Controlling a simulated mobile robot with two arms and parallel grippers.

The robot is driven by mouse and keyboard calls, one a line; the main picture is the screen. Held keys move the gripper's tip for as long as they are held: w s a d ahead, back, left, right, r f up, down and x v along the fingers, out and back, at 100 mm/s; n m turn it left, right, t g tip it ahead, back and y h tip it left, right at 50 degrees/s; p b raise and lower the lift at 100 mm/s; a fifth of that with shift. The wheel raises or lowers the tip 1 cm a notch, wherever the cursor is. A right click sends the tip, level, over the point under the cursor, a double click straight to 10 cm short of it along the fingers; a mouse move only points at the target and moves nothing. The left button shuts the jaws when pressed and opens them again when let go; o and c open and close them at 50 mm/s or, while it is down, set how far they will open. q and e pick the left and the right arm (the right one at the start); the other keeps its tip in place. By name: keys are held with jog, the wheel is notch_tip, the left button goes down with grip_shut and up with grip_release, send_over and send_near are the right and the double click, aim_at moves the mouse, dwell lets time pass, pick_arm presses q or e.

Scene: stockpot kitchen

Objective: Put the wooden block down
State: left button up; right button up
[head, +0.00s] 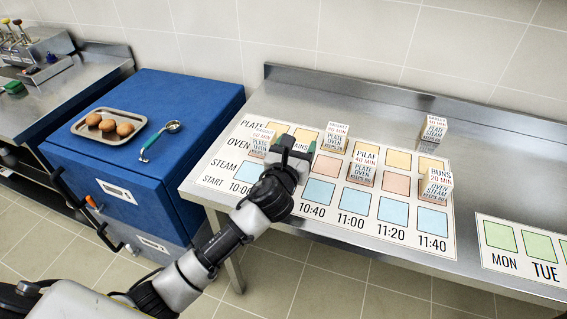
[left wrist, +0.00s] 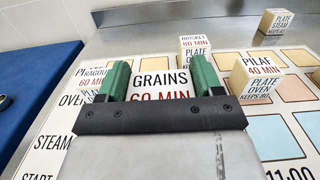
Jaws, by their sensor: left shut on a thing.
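My left gripper (head: 296,149) is over the upper left part of the printed schedule board (head: 233,160), its green fingers on either side of a block. In the left wrist view the gripper (left wrist: 160,78) is shut on the wooden block marked GRAINS 60 MIN (left wrist: 162,83). The gripper hides the block's lower part, so I cannot tell whether it touches the board. The ragout block (head: 259,143) is to its left, the brisket block (head: 335,137) just behind and right, and the pilaf block (head: 361,168) to its right. My right gripper is in neither view.
The buns block (head: 436,183) stands farther right on the board. Another block (head: 433,130) stands on the bare steel table (head: 500,165) behind it. A weekday chart (head: 520,250) lies at right.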

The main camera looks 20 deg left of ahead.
pick_arm(q)
jog(key=shift+s+a+f, duration=0.15)
jog(key=shift+a+f, duration=0.2)
jog(key=shift+a, duration=0.25)
jog(key=shift+s+a+f, duration=0.1)
jog(key=shift+a+f, duration=0.25)
jog(key=shift+a, duration=0.2)
jog(key=shift+a+f, duration=0.15)
jog(key=shift+f, duration=0.05)
notch_tip(320, 180, down, 4)
jog(key=shift+r+b, duration=0.2)
jog(key=shift+b, duration=0.4)
jog(key=shift+f, duration=0.15)
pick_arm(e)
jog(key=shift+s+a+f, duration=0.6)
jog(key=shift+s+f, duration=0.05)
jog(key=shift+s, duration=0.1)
pick_arm(q)
jog(key=shift+f, duration=0.1)
jog(key=o, duration=1)
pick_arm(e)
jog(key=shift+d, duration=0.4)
